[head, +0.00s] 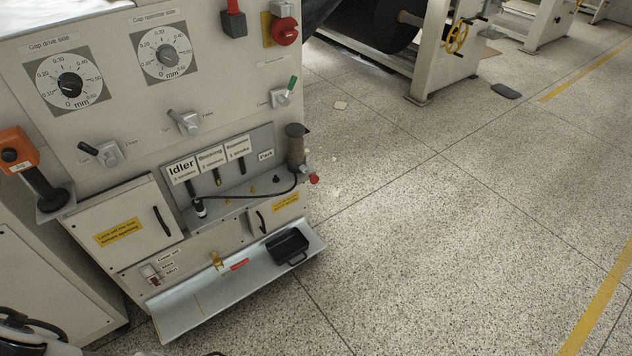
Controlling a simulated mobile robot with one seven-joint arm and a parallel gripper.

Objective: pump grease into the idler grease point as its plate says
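The idler plate (183,170) is the leftmost of three white plates on the grease panel. Its word "Idler" is readable; the small line below is too small to read surely. A dark hose (250,196) runs from the grease pump (296,147) to a black and white coupler (200,207) below the idler plate. The coupler appears to sit at the leftmost grease point, which it hides; whether it is fully seated I cannot tell. A red knob (314,179) is at the pump's lower right. My gripper's fingers are not in view.
Below, a pale sloping shelf (190,305) holds a black tray (287,246). An orange control box (18,150) juts out at left.

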